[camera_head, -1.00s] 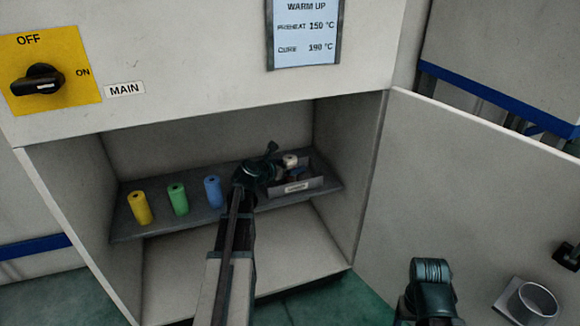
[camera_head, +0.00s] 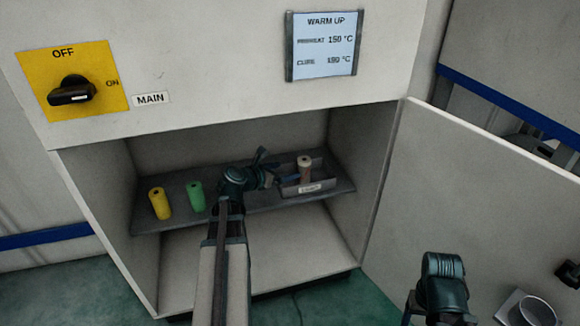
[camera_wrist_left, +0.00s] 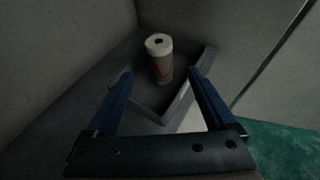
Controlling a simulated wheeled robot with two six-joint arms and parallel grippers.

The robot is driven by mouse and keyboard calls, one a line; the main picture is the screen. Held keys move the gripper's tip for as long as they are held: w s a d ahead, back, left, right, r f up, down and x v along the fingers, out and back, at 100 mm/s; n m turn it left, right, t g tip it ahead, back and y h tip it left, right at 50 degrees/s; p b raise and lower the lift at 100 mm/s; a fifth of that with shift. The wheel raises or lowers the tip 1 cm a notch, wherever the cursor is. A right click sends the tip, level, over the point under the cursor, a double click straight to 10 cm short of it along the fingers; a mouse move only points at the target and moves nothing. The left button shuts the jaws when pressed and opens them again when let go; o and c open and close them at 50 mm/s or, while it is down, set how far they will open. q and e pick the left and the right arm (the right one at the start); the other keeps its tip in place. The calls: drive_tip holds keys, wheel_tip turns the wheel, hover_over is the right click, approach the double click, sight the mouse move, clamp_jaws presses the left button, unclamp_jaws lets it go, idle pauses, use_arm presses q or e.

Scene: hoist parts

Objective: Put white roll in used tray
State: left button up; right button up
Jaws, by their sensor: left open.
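The white roll (camera_head: 304,168) stands upright inside the used tray (camera_head: 311,187) at the right end of the cabinet shelf. In the left wrist view the white roll (camera_wrist_left: 160,62) stands ahead of my left gripper (camera_wrist_left: 160,82), with the tray's wall (camera_wrist_left: 182,101) around it. My left gripper (camera_head: 270,170) is open, left of the roll, its fingers apart from it. Nothing is between the fingers. My right arm shows at the bottom right of the head view, but its gripper is out of the picture.
A yellow roll (camera_head: 160,203) and a green roll (camera_head: 196,196) stand on the shelf (camera_head: 270,200) to the left. My left arm covers the shelf's middle. The open cabinet door (camera_head: 480,190) is at the right. A cup-shaped part (camera_head: 536,310) is at the bottom right.

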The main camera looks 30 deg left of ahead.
use_arm(q)
drive_tip(key=shift+s, duration=0.15)
drive_tip(key=s+d+f+m+g+h, duration=0.15)
drive_tip(key=d+f+m+g, duration=0.25)
drive_tip(key=d+m, duration=0.7)
drive_tip(key=s+d+f+m+g+h, duration=0.1)
drive_tip(key=d+f+m+g+h, duration=0.15)
drive_tip(key=d+f+m, duration=0.75)
drive_tip(key=s+d+m+g+y, duration=0.7)
drive_tip(key=s+d+m, duration=0.8)
drive_tip(key=d+m, duration=0.2)
drive_tip(key=shift+d+r+m, duration=0.3)
drive_tip(key=shift+d+r, duration=0.05)
drive_tip(key=shift+s, duration=0.1)
wheel_tip(320, 180, up, 45)
drive_tip(key=p, duration=4.5)
drive_tip(key=shift+r, duration=0.2)
